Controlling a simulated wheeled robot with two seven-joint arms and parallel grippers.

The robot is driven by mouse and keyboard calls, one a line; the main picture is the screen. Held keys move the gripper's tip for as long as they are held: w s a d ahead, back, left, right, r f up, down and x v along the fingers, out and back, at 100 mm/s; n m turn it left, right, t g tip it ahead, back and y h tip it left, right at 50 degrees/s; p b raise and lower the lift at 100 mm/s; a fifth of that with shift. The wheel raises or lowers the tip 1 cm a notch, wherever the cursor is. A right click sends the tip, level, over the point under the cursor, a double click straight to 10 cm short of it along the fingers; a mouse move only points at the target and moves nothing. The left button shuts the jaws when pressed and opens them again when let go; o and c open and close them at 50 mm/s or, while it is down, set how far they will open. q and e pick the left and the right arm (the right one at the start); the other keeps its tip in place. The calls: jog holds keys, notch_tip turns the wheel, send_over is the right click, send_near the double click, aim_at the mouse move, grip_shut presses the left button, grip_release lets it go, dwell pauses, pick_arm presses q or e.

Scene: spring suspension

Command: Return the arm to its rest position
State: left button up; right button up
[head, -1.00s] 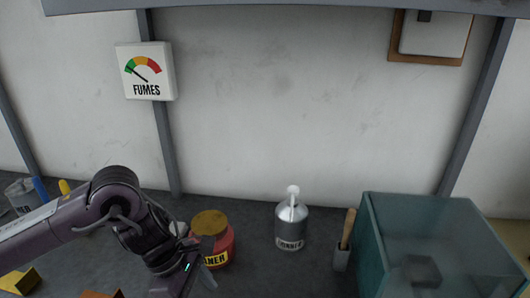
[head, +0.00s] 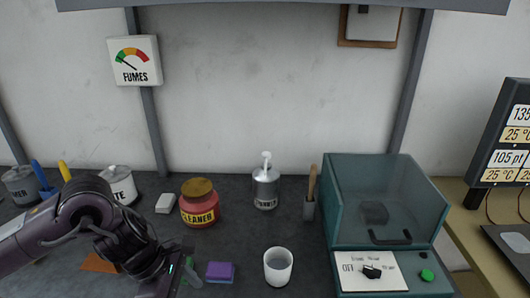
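My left arm comes in from the left in the head view and bends down over the dark bench. Its gripper (head: 190,274) is low in the picture, left of a purple block (head: 220,272). The fingers are small and partly hidden by my wrist, so I cannot tell whether they are open or shut, or whether they hold anything. My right arm and gripper are not in view.
A red cleaner jar (head: 199,205), a white cup (head: 278,266), a silver thinner bottle (head: 266,188) and a white lidded pot (head: 118,186) stand on the bench. A teal glass-fronted box (head: 336,215) with a control panel stands right. Bench between jar and cup is clear.

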pick_arm(q)
jog(key=w+d+r+n+t+h, duration=0.15)
jog(key=d+n+t, duration=0.25)
jog(key=d+n, duration=0.5)
jog(key=w+d+r+n+t+h, duration=0.1)
jog(key=w+d+n+t+h, duration=0.15)
jog(key=d+n, duration=0.65)
jog(key=s+a+f+n+t+y, duration=0.1)
jog(key=a+f+n+y, duration=0.2)
jog(key=a+n, duration=0.65)
jog(key=s+a+f+n+t+y, duration=0.1)
jog(key=a+f+n+y, duration=0.3)
jog(key=n, duration=1)
jog(key=s+a+f+n+g+y, duration=0.2)
jog(key=s+a+f+n+g, duration=0.35)
jog(key=s+a+n, duration=0.45)
notch_tip(320, 180, down, 30)
jog(key=s+d+g, duration=0.1)
jog(key=s, duration=0.1)
jog(key=s+a+f, duration=0.1)
jog(key=s+f, duration=0.8)
jog(key=s+a+f+g, duration=0.1)
jog(key=s+a+f, duration=0.1)
jog(key=s+f, duration=0.7)
jog(key=shift+s+a+f, duration=0.25)
jog(key=shift+s+a, duration=0.05)
jog(key=shift+s, duration=0.5)
